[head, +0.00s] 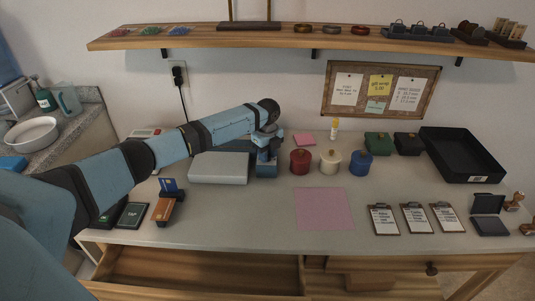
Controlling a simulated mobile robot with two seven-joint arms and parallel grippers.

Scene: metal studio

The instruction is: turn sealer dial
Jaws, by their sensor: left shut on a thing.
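A low pale grey box, which looks like the sealer (218,168), lies on the table left of centre. My left arm reaches over it from the left. My left gripper (266,170) points down at the box's right end, shut. It covers the spot where the dial would be, so the dial itself is hidden and its angle cannot be told. My right gripper is not in view.
A pink mat (324,209), clipboards (416,218) and a black tray (461,157) lie further right. A drawer (200,272) is open in front.

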